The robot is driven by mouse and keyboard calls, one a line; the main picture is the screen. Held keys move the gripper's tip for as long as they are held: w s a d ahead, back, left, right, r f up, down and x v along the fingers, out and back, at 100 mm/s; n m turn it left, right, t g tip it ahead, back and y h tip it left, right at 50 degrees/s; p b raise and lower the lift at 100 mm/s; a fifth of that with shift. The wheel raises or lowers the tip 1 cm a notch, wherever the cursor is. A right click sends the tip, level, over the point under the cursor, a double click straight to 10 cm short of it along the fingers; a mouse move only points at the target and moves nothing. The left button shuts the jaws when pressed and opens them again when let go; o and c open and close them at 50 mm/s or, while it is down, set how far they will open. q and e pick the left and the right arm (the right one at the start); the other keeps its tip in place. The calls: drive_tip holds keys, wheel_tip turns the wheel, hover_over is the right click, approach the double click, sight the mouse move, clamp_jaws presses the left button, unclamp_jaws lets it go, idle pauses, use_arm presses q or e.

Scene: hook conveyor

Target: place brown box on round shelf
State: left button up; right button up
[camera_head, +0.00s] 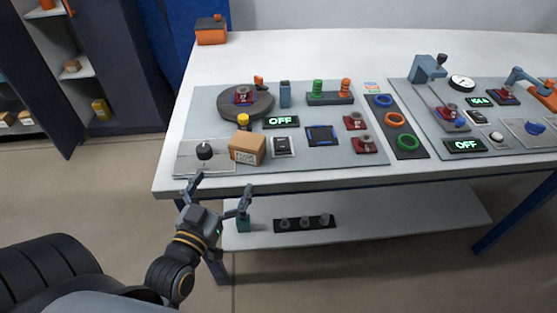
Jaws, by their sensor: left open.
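A brown cardboard box (247,148) with a white label on its front sits on the grey panel of the white table, near its front left. It stands between a black knob (204,151) and a small switch module. A dark round platform (246,102) on the panel behind the box carries a small red part; I cannot tell whether this is the round shelf. My left gripper (220,187) is open and empty, in front of the table's front edge, below and left of the box and apart from it. My right gripper is not in view.
A yellow-topped cylinder (243,121) stands just behind the box. The white table (180,110) has several modules to the right and an orange box (211,30) at the back left. A lower shelf (400,217) lies under the tabletop. An open cabinet (75,60) stands at left.

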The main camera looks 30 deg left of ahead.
sight(243, 150)
use_arm(q)
drive_tip(key=w, duration=0.2)
drive_tip(key=w+a, duration=0.1)
drive_tip(key=w, duration=0.2)
drive_tip(key=w+p, duration=0.1)
drive_tip(key=w, duration=0.2)
drive_tip(key=shift+a, duration=0.35)
drive_tip(key=shift+w, duration=0.3)
drive_tip(key=shift+w+a+f, duration=0.1)
drive_tip(key=shift+w, duration=0.5)
drive_tip(key=w, duration=0.3)
drive_tip(key=shift+w+a+f, duration=0.2)
drive_tip(key=shift+w, duration=0.35)
drive_tip(key=shift+c, duration=0.2)
drive_tip(key=c, duration=1.4)
drive_tip(key=shift+p, duration=0.3)
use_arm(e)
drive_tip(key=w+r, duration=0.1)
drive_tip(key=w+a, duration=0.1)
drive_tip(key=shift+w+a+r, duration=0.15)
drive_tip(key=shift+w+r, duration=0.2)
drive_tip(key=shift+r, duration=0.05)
